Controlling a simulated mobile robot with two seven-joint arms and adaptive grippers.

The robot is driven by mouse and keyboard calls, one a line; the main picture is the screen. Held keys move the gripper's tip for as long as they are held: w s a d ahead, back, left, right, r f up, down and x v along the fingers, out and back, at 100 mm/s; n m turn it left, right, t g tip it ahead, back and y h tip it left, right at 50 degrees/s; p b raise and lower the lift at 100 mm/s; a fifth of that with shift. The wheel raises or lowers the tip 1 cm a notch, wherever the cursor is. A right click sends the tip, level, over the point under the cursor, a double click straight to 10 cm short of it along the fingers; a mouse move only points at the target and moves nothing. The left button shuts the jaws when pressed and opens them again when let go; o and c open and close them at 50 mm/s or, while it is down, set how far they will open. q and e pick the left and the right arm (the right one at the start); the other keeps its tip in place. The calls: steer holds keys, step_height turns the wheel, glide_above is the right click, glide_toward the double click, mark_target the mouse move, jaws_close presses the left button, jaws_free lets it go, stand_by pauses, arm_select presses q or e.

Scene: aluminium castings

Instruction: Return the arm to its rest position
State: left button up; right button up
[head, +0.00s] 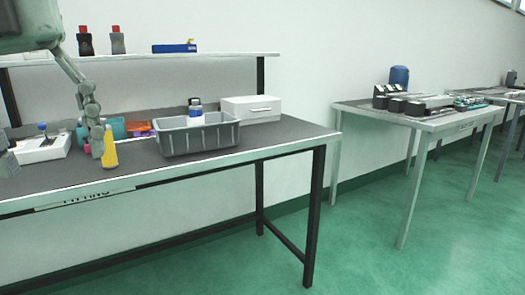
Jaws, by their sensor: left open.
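My left arm comes in from the upper left and hangs down over the workbench (285,132). My left gripper (96,143) points down at the end of it, open, right beside a yellow bottle (110,152). The bottle stands upright near the bench's front edge; I cannot tell whether a finger touches it. My right gripper is out of view.
A grey crate (200,140) holds a white bottle with a blue label (196,112). Behind it is a white drawer box (250,108). A white device (42,149) and teal bins (117,127) stand near the gripper. A shelf (180,57) runs above. Another table (435,122) stands right.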

arm_select(q)
steer(key=w+f+n+t+h, duration=0.15)
steer(key=w+t+h, duration=0.25)
steer(key=w+h, duration=0.6)
steer(key=w+a+f+n+t, duration=0.6)
steer(key=w+a+n+t, duration=0.15)
steer(key=w+a, duration=0.25)
steer(key=w+a+f+n+t+y, duration=0.1)
steer(key=a+f+n+t+y, duration=0.2)
steer(key=a+f+n+y, duration=0.5)
steer(key=w+a+f+n+t+y, duration=0.1)
steer(key=a+f+n+t+y, duration=0.25)
steer(key=f, duration=0.95)
steer(key=s+f+n+g+y, duration=0.25)
steer(key=s+f+g, duration=0.2)
steer(key=f, duration=0.65)
steer(key=s+f+n+g+y, duration=0.1)
steer(key=s+f+n+g, duration=0.4)
steer(key=f, duration=0.7)
steer(key=s+d+f+g+h, duration=0.2)
steer(key=s+d+f+g, duration=0.3)
steer(key=s+d+f, duration=1.1)
steer(key=shift+s+d+f+n+h, duration=0.35)
steer(key=shift+s+f, duration=0.2)
steer(key=shift+s, duration=0.45)
steer(key=shift+g, duration=0.35)
